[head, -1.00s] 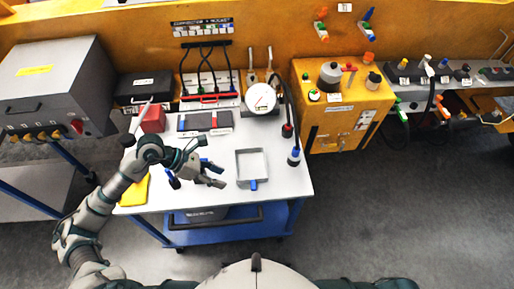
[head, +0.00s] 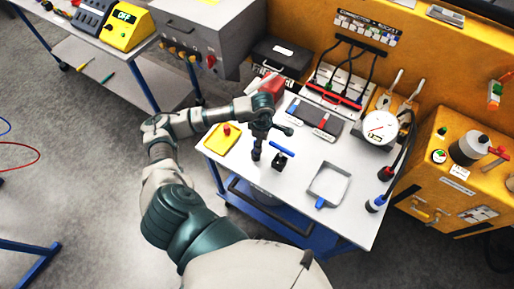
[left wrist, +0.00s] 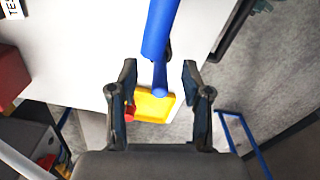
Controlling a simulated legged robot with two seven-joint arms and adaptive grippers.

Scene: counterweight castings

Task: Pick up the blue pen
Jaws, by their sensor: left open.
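The blue pen (head: 281,149) shows in the head view on the white table, just off the fingertips of my left gripper (head: 271,142). It is over a small black holder (head: 278,163); whether it rests in it I cannot tell. In the left wrist view the pen (left wrist: 160,30) is large and close, running from the top edge down toward the space between the fingers. My left gripper (left wrist: 160,75) is open, with a finger on each side and clear gaps to the pen. My right gripper is not in view.
A yellow tray or pad with a red knob (head: 222,138) lies left of the gripper. An empty grey square tray (head: 345,185) stands to the right. A red box (head: 272,87), a dark panel (head: 317,117) and a round gauge (head: 380,128) sit behind. The table's front edge is close.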

